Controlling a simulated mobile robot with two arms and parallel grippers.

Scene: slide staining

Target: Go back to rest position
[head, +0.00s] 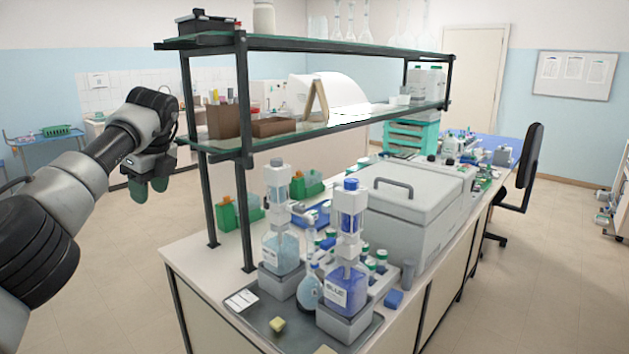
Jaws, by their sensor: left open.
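My left gripper (148,190) hangs at the left of the head view, with its green-tipped fingers pointing down. It is open, and nothing shows between the fingers. It is over the floor, left of the shelf posts and apart from the bench (190,262). My right gripper is not in view. Two dispenser bottles stand at the near end of the bench: one with pale blue liquid (281,250) and one with deep blue liquid labelled BLUE (344,285).
A two-level shelf rack (242,155) rises from the bench close to my left gripper. A grey tray (262,318), a small flask (309,290) and a large lidded box (418,205) occupy the bench. A chair (530,170) stands at right. The floor at left is clear.

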